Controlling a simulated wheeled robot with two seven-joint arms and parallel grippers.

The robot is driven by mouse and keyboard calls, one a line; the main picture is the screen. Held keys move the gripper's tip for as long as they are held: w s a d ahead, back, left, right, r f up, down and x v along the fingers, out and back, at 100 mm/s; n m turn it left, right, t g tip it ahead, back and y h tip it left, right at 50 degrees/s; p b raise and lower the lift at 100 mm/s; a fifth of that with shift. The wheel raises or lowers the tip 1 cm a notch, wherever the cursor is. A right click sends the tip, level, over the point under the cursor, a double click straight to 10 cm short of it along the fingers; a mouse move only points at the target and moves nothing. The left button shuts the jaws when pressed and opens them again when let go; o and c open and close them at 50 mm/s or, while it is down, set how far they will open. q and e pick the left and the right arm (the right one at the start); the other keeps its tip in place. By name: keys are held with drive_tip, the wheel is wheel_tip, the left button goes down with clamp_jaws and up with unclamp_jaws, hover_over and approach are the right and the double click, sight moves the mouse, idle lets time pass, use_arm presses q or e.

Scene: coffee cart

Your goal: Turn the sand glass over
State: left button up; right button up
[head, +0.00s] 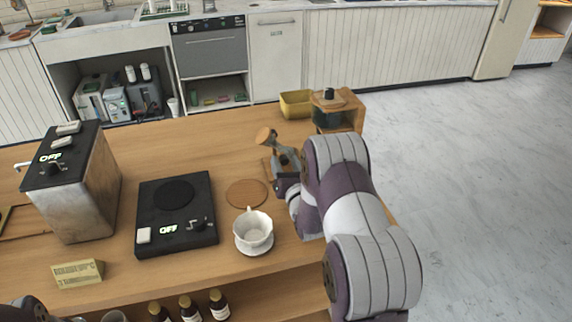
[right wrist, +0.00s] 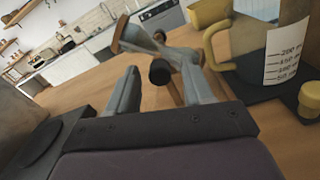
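The sand glass (head: 267,136) shows a round wooden end cap in the head view and leans to one side, its lower part hidden by my right gripper. In the right wrist view the sand glass (right wrist: 134,40) lies slanted just beyond the fingertips. My right gripper (right wrist: 160,70) has its fingers well apart; I cannot tell whether they touch the glass. In the head view the right gripper (head: 284,162) is at the counter's right side, beside the glass. A black-ended wooden piece (right wrist: 160,72) shows between the fingers. My left gripper is out of view.
A wooden stand with a jug (head: 338,112) and a yellow container (head: 296,104) are close behind. A white cup on a saucer (head: 253,230), a round coaster (head: 247,193), a black hot plate (head: 176,213) and a metal box (head: 72,183) are left. The counter's back middle is clear.

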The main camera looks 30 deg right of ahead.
clamp_jaws()
drive_tip(key=m+b, duration=0.3)
drive_tip(key=shift+f+m, duration=0.15)
drive_tip(key=shift+m, duration=0.25)
drive_tip(key=shift+m+b, duration=1.25)
drive_tip(key=shift+m, duration=1.05)
drive_tip(key=shift+o, duration=0.7)
unclamp_jaws()
